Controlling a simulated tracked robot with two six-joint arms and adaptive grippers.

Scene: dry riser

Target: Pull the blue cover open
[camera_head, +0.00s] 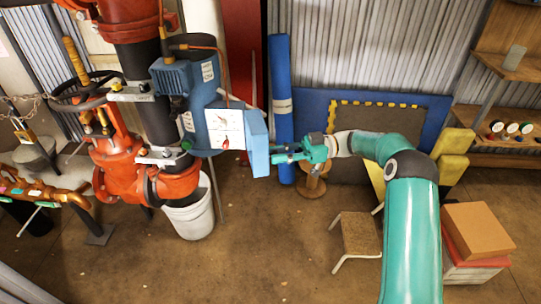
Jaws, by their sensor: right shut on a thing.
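The light blue cover (256,143) stands out at the right side of the blue box (201,92) on the riser. It is swung partly open, and a white panel (226,128) with a small red part shows to its left. My right gripper (276,154) is shut on the right edge of the cover, with its teal arm reaching in from the lower right. The exact grip of the fingertips is small and hard to see. My left gripper is not in view.
Red pipes and valves (120,160) fill the left side. A white bucket (190,215) stands below the box. A blue roll (281,100) stands upright behind the gripper. A small stool (360,233) and stacked boxes (476,231) are at the right. The middle floor is clear.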

